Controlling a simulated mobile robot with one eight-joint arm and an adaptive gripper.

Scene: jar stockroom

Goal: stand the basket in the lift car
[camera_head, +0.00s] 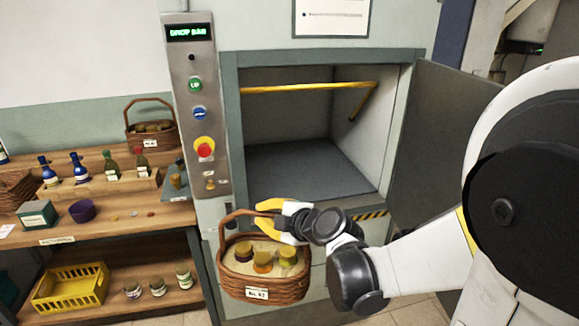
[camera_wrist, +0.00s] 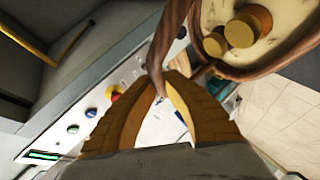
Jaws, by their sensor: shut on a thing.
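A brown wicker basket (camera_head: 265,283) with several jars in it and a white tag hangs low in front of the lift, roughly upright. My gripper (camera_head: 268,214) has yellow fingers and is shut on the basket's arched handle. In the wrist view the fingers (camera_wrist: 165,95) close around the handle, and the basket (camera_wrist: 270,70) with its jars shows at the upper right. The lift car (camera_head: 305,170) is open, with a bare grey-blue floor and a yellow bar (camera_head: 300,87) across its upper opening. The basket is outside the car, below its floor level.
The lift door (camera_head: 435,160) stands open at the right. A control panel (camera_head: 200,110) flanks the opening at left, its display reading "DROP BAR". A wooden shelf (camera_head: 100,215) at left holds bottles, another basket (camera_head: 151,125) and a yellow crate (camera_head: 70,288). A striped sill edge (camera_head: 371,215) borders the car.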

